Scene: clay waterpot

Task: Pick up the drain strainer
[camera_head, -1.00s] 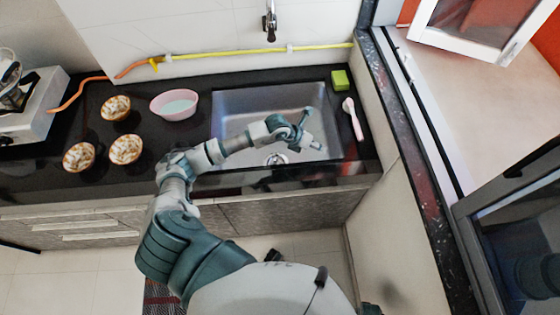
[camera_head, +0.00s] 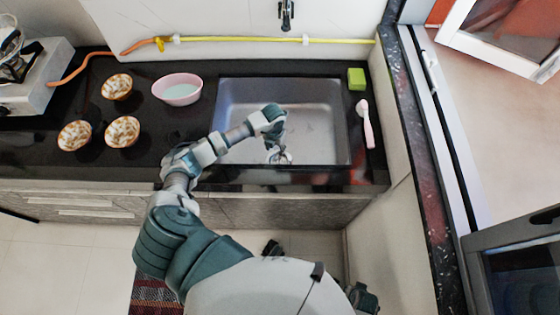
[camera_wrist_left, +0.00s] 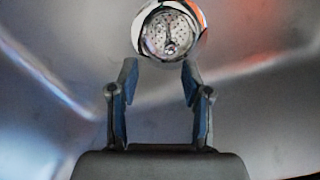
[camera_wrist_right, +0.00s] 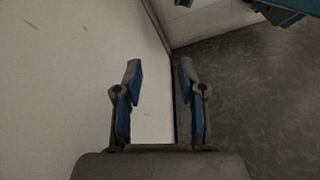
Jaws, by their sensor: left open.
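The drain strainer (camera_wrist_left: 168,32) is a round, shiny metal basket with small holes and a central knob, seated in the sink floor. In the left wrist view it lies just beyond the fingertips of my left gripper (camera_wrist_left: 159,70), which is open with nothing between the fingers. In the head view my left gripper (camera_head: 278,148) points down into the sink (camera_head: 318,125), over the strainer, and partly hides it. My right gripper (camera_wrist_right: 160,70) is open and empty, away from the sink, above a pale surface and a grey floor.
A pink bowl (camera_head: 177,91) and several patterned bowls (camera_head: 122,131) stand on the black counter to the left. A green sponge (camera_head: 356,78) and a pink-handled brush (camera_head: 366,125) lie right of the sink. A tap (camera_head: 286,14) hangs above. The sink walls surround my left gripper.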

